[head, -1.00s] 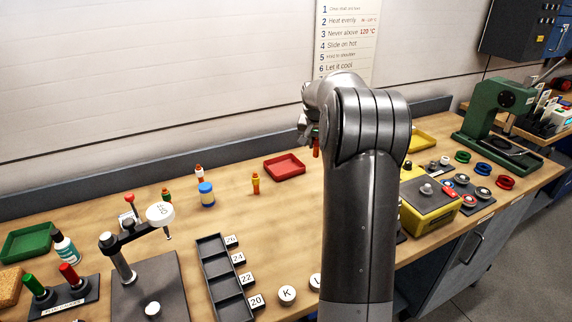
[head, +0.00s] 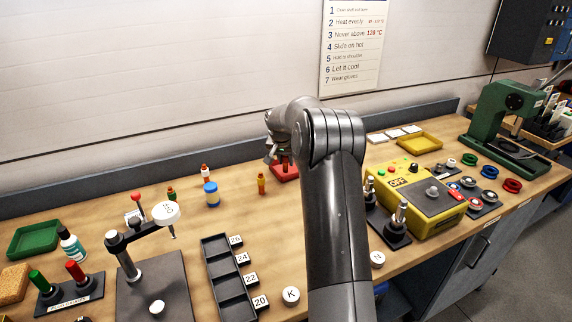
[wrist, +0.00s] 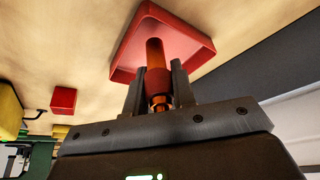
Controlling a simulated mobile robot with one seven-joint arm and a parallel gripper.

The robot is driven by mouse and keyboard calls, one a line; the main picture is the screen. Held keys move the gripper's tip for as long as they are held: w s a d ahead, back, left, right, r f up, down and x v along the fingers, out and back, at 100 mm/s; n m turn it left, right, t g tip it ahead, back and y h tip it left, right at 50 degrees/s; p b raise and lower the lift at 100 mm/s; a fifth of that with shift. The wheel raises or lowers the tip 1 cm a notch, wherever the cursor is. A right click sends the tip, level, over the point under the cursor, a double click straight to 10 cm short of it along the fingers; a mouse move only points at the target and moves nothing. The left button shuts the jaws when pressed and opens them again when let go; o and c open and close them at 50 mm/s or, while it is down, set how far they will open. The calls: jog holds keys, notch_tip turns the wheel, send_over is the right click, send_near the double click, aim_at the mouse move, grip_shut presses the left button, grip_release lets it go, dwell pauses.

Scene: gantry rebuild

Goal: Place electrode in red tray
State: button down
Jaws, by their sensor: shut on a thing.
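My gripper (wrist: 158,85) is shut on an orange-red electrode (wrist: 155,55) with a copper-coloured end between the jaws. In the wrist view the electrode's free end overlaps the red tray (wrist: 199,35), a shallow square tray on the wooden bench. In the head view my gripper (head: 272,157) is at the left edge of the red tray (head: 290,172), and my arm hides part of the tray. The held electrode is not clear in the head view. I cannot tell whether it touches the tray floor.
A yellow tray (head: 419,142) and a yellow machine (head: 425,207) stand to the right. A green tray (head: 33,239) is at far left.

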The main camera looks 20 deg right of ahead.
jog(key=shift+f, duration=0.9)
jog(key=c, duration=1.2)
grip_release()
jog(key=shift+f, duration=0.15)
